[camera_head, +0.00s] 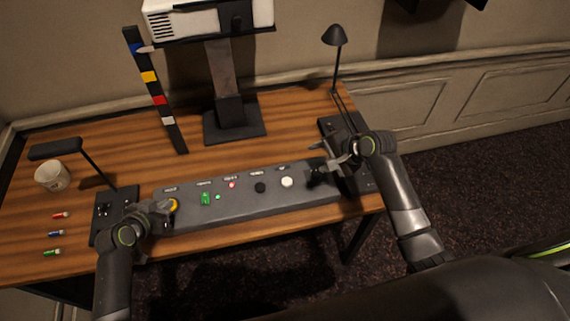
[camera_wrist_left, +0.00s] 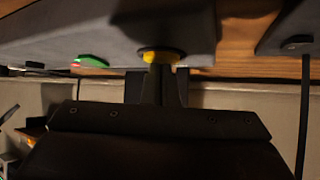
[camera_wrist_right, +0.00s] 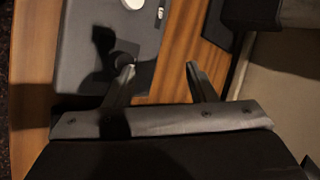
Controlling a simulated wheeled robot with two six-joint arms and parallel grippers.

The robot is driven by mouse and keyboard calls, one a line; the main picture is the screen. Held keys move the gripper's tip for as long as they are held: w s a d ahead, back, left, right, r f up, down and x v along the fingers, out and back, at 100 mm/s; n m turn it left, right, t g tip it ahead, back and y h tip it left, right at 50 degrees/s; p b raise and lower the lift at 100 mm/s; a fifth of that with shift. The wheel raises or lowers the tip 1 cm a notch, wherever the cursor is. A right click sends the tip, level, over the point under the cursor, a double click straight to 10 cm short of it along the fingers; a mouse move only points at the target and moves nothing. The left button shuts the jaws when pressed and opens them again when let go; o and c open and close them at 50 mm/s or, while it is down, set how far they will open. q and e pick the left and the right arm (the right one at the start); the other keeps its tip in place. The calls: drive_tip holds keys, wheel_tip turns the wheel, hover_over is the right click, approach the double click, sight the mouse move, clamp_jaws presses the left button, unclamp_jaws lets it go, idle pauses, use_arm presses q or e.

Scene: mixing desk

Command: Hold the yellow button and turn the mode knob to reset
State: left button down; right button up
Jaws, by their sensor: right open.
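The grey control panel (camera_head: 240,205) lies along the front of the desk. The yellow button (camera_head: 174,204) is at its left end; it also shows in the left wrist view (camera_wrist_left: 160,56). My left gripper (camera_head: 165,207) is at the yellow button, its fingers together with the tips against or right in front of it; contact is hard to tell. My right gripper (camera_head: 330,166) is open and empty over the panel's right end. A dark knob-like shape (camera_wrist_right: 103,39) lies near its left fingertip, partly lost in shadow. I cannot tell whether it is the mode knob.
The panel also carries a green switch (camera_head: 206,198), a black knob (camera_head: 260,187) and a white button (camera_head: 287,182). A monitor stand (camera_head: 232,115), a striped post (camera_head: 158,95), a mug (camera_head: 52,176) and a lamp (camera_head: 334,38) stand behind and beside it.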

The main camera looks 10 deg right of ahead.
sight(317, 173)
drive_tip(key=f+m+g, duration=0.1)
drive_tip(key=w+m+g+h, duration=0.1)
drive_tip(key=m, duration=0.1)
drive_tip(key=shift+w+a+f, duration=0.2)
drive_tip(key=shift+a+f, duration=0.15)
drive_tip(key=shift+a, duration=0.05)
drive_tip(key=shift+w+a+f+m+g+h, duration=0.15)
drive_tip(key=shift+f+m+g+h, duration=0.2)
drive_tip(key=shift+m+h, duration=0.3)
drive_tip(key=shift+f+m+g+h, duration=0.2)
drive_tip(key=shift+m+g, duration=0.25)
drive_tip(key=shift+m, duration=0.4)
drive_tip(key=m, duration=0.1)
drive_tip(key=m+g+h, duration=0.1)
drive_tip(key=shift+s+f+m, duration=0.25)
drive_tip(key=shift+s+m, duration=0.05)
drive_tip(key=shift+m, duration=0.1)
drive_tip(key=shift+s+m+g+h, duration=0.25)
drive_tip(key=shift+m+g+h, duration=0.4)
drive_tip(key=shift+m, duration=0.45)
drive_tip(key=shift+s+d+f+m+g, duration=0.25)
drive_tip(key=shift+m+g, duration=0.1)
drive_tip(key=shift+m, duration=0.25)
drive_tip(key=n, duration=1.2)
drive_tip(key=shift+n, duration=0.3)
drive_tip(key=shift+f, duration=1.25)
